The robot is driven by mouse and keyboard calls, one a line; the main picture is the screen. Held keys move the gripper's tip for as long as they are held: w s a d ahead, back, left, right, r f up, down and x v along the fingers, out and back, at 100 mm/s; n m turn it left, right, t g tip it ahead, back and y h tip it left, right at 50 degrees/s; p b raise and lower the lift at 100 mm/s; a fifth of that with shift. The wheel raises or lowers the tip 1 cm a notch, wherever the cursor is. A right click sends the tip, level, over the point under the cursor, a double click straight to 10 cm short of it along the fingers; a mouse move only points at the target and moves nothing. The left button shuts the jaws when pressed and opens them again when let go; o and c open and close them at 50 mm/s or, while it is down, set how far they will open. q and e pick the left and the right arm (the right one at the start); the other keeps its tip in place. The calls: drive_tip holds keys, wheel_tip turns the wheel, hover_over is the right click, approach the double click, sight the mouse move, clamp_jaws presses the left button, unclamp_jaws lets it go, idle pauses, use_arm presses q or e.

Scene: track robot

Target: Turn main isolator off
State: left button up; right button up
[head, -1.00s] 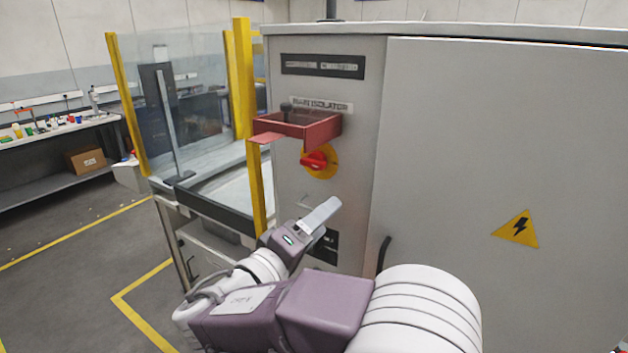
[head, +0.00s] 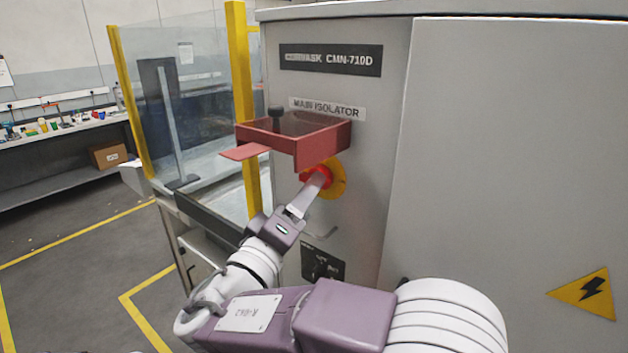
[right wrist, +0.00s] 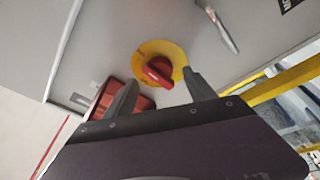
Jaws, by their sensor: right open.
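The main isolator is a red rotary knob (head: 316,174) on a yellow round plate (head: 338,183), on the grey cabinet's narrow front under a "MAIN ISOLATOR" label (head: 327,109). A red box-like cover (head: 322,151) sticks out above the knob, clear of its front. My right gripper (head: 320,184) is at the knob in the head view. In the right wrist view the open right gripper (right wrist: 160,79) has one finger on each side of the red knob (right wrist: 158,71), in front of the yellow plate (right wrist: 150,49). I cannot tell whether the fingers touch it. My left gripper is out of view.
The cabinet's wide door (head: 500,170) with a yellow warning triangle (head: 588,291) fills the right. A yellow post (head: 241,90) and a clear guard panel stand close at the left. A small metal handle (head: 322,234) sits below the knob. Open floor lies at lower left.

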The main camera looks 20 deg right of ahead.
drive_tip(key=shift+x, duration=1)
drive_tip(key=shift+w+d+r, duration=0.2)
drive_tip(key=shift+w+d, duration=0.1)
drive_tip(key=shift+w, duration=0.1)
drive_tip(key=c, duration=1.3)
drive_tip(key=shift+c, duration=0.2)
